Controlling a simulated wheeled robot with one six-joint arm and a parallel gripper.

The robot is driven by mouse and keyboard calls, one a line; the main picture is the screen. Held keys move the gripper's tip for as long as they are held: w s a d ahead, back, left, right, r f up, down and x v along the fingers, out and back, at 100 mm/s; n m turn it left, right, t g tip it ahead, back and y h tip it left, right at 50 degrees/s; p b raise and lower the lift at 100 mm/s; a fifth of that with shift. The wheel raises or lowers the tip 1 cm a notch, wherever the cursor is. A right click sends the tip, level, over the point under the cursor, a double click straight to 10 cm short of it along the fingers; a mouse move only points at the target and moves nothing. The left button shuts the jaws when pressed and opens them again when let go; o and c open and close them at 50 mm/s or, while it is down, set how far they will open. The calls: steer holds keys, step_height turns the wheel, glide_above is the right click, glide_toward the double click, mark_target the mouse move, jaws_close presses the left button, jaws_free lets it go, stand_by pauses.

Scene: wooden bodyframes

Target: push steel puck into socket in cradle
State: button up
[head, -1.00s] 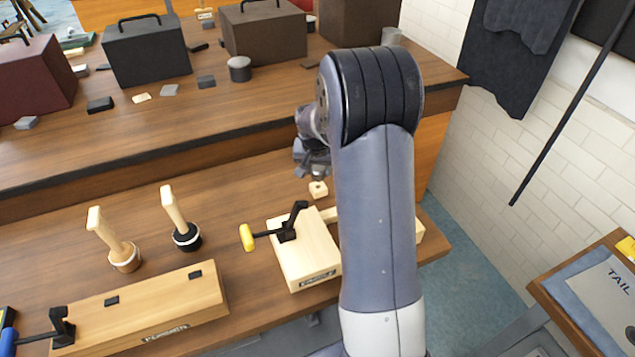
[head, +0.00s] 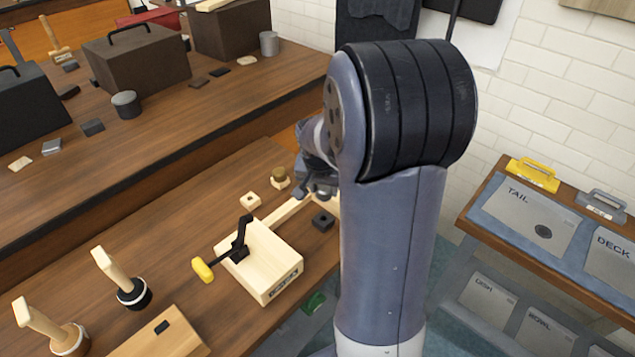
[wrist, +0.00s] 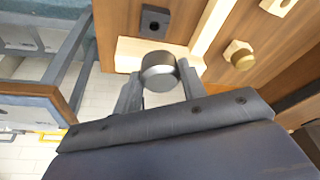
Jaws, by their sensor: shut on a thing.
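My gripper (wrist: 160,82) is shut on a steel puck (wrist: 158,68), a short grey cylinder between its two fingers in the wrist view. A pale wooden crosspiece (wrist: 128,54) joined to a long pale strip (wrist: 213,28) lies just beyond the puck in the wrist view. I cannot tell whether this is the cradle, or whether puck and wood touch. No socket is clearly visible.
A dark block with a hole (head: 323,220) and a pale block with a brass knob (head: 280,178) lie near the strip. A side bench at right has labelled trays (head: 525,215).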

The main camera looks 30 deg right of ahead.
mark_target(323, 199)
stand_by(0.4)
steer(key=shift+f+b, duration=2.65)
steer(key=shift+f, duration=0.25)
steer(key=shift+f+b, duration=1.6)
steer(key=shift+b, duration=0.05)
steer(key=o, duration=1.2)
steer(key=v, duration=1)
steer(key=shift+s+a+r+p, duration=0.1)
steer(key=shift+r+p, duration=0.25)
steer(key=shift+p, duration=0.05)
